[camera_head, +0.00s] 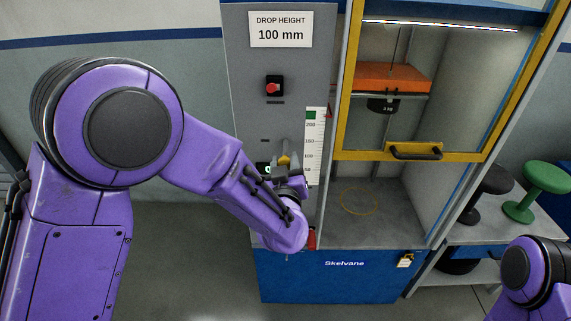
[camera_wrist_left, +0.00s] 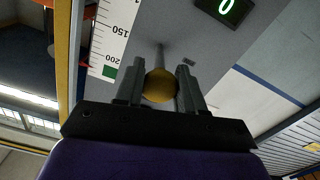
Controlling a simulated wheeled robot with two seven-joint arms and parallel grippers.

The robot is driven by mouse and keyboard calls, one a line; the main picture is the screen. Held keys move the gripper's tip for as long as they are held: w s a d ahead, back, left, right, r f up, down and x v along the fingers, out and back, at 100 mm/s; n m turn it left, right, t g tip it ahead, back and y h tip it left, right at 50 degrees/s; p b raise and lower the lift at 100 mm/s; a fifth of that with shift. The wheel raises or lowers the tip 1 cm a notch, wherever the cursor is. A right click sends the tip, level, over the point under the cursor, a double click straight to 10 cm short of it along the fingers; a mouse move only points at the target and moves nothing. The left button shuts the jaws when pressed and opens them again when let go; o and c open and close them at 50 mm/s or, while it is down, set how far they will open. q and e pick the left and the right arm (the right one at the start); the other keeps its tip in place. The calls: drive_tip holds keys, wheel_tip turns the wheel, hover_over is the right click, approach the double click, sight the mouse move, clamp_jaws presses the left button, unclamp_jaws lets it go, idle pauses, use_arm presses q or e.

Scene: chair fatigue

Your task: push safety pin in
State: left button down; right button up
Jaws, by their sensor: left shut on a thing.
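The safety pin has a round yellow knob (camera_wrist_left: 160,86). In the left wrist view it sits between the two dark fingers of my left gripper (camera_wrist_left: 160,80), which is shut on it. A thin grey rod shows beyond the knob, against the grey panel (camera_wrist_left: 205,55). In the head view the knob (camera_head: 284,160) shows as a small yellow patch at the front of the grey machine column (camera_head: 285,110), and my left gripper (camera_head: 287,166) is partly hidden by my wrist. How deep the pin sits in the panel I cannot tell. My right gripper is out of view.
A height scale (camera_head: 314,140) runs beside the pin. Above are a red button (camera_head: 274,87) and a drop height sign (camera_head: 281,30). To the right, a yellow-framed guard (camera_head: 355,156) covers an orange weight carriage (camera_head: 390,76). A small display (camera_wrist_left: 226,8) reads 0. Stools (camera_head: 545,178) stand at the right.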

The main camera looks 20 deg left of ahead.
use_arm(q)
drive_tip(key=shift+x, duration=1.8)
drive_tip(key=shift+f, duration=0.15)
drive_tip(key=shift+s, duration=0.1)
drive_tip(key=c, duration=0.8)
unclamp_jaws()
drive_tip(key=shift+o, duration=0.5)
drive_tip(key=b+v, duration=0.3)
drive_tip(key=v, duration=0.7)
